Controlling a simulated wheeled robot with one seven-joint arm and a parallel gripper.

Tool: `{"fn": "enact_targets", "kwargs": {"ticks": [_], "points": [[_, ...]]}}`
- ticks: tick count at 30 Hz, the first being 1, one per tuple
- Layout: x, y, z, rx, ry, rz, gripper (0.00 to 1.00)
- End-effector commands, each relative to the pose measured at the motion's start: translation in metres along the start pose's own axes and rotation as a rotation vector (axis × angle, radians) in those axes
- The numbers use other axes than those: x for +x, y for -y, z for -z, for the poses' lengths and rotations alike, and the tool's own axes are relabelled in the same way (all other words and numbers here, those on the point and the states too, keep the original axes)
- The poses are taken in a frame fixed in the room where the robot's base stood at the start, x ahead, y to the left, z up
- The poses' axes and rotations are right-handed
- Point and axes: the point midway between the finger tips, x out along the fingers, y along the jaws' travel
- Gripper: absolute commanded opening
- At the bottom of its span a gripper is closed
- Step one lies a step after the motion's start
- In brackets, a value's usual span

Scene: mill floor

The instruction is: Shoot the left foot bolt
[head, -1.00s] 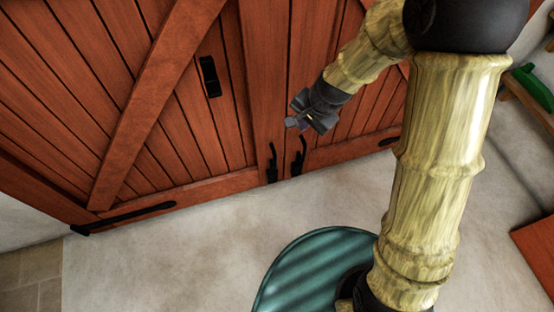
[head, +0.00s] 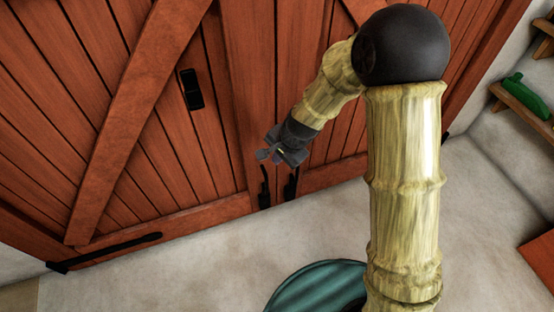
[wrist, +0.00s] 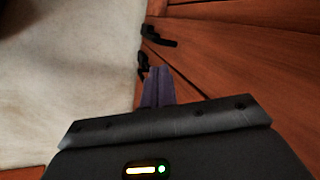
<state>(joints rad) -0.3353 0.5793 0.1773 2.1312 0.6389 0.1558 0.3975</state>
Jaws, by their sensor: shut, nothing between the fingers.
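The left foot bolt (head: 264,190) is a slim black upright bolt low on the left door leaf, beside the seam. In the wrist view it appears to be the farther of two black fittings (wrist: 159,38). A similar right foot bolt (head: 291,184) stands just right of the seam; it seems to be the nearer fitting (wrist: 143,63). My gripper (head: 268,151) is shut and empty, pointing down and left, above the left bolt in the head view. Its purple fingers (wrist: 159,84) sit close together in the wrist view, with no contact visible.
The red-brown plank doors (head: 150,120) carry diagonal braces, a black latch plate (head: 191,89) and a black strap hinge (head: 105,252) at lower left. Pale floor (head: 200,280) is clear before them. A shelf with a green object (head: 516,90) is at right.

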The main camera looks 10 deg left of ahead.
Motion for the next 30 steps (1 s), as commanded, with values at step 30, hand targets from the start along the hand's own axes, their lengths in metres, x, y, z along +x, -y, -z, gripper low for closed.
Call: {"fn": "enact_targets", "kwargs": {"ticks": [30], "points": [[0.115,0.0,0.0,-0.001,0.0,0.0,0.0]]}}
